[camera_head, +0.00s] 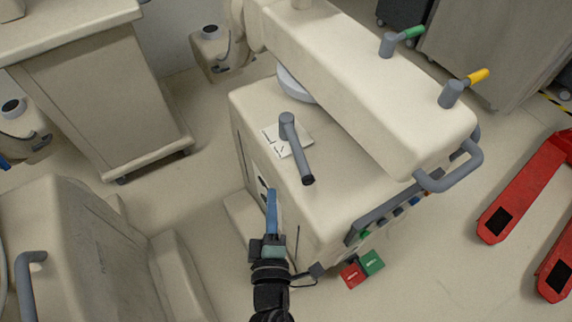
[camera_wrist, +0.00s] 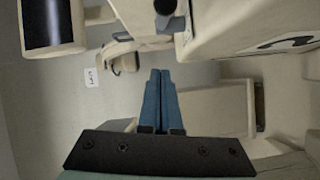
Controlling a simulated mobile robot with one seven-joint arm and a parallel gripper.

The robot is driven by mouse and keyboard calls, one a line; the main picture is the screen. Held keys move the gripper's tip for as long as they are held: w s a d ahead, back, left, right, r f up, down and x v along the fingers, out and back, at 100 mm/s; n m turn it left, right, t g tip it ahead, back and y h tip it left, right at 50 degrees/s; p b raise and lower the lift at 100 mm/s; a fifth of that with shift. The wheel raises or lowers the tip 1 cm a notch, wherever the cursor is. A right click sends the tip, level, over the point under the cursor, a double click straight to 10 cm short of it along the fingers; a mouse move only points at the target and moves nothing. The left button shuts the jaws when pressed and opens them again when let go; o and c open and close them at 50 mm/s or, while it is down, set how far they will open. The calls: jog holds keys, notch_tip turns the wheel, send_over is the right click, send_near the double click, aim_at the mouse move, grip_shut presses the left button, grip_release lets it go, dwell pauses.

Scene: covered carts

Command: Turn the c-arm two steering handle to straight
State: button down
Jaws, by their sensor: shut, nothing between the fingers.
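The steering handle (camera_head: 296,148) is a grey lever on an upright post on top of the cream c-arm base (camera_head: 340,180) in the head view. It points down and slightly right in the picture, its dark end toward the near side. A label (camera_head: 277,140) lies under its post. My gripper (camera_head: 272,195) is at the near left side of the base, below and left of the lever's end, apart from it. Its blue fingers are shut and empty. In the wrist view my gripper (camera_wrist: 161,72) shows closed fingertips, just below a dark round end with a grey part at the top.
The c-arm's upper arm (camera_head: 370,75) overhangs the base, with green and yellow levers and a grey push bar (camera_head: 455,175). Red and green pedals (camera_head: 362,268) lie at the base's near side. A cream unit (camera_head: 85,245) stands left. Red forks (camera_head: 520,190) lie right.

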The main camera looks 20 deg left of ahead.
aim_at(295, 151)
jog(key=shift+w+f+p, duration=0.15)
jog(key=shift+w+f, duration=0.05)
jog(key=shift+w, duration=1.5)
jog(key=shift+w+f+p, duration=0.15)
jog(key=shift+w+f, duration=0.05)
jog(key=shift+w, duration=1.45)
jog(key=shift+w+f+p, duration=0.15)
jog(key=shift+w+f, duration=0.05)
jog(key=shift+w, duration=1.5)
